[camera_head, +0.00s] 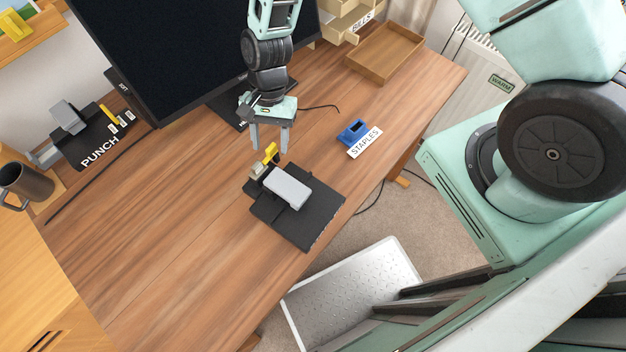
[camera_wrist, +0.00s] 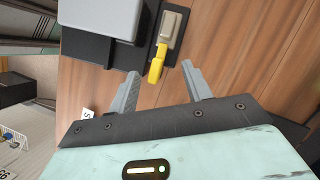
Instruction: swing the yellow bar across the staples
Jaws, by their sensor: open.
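The yellow bar (camera_head: 271,151) stands up at the back-left end of a black device with a grey block on top (camera_head: 287,187), on the desk. In the wrist view the yellow bar (camera_wrist: 156,66) is joined to a beige-grey piece (camera_wrist: 171,32) beside the dark base. My gripper (camera_head: 270,147) is open above the device. In the wrist view the tip of the yellow bar lies between my two fingers (camera_wrist: 160,72), apart from both. A blue holder (camera_head: 353,130) stands behind a white "STAPLES" label (camera_head: 365,143), right of my gripper. I cannot see loose staples.
A monitor (camera_head: 190,50) stands behind my gripper. A "PUNCH" device (camera_head: 90,140) and a dark mug (camera_head: 25,184) are at the left. A wooden tray (camera_head: 388,72) is at the back right. The desk (camera_head: 160,230) left of the device is clear.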

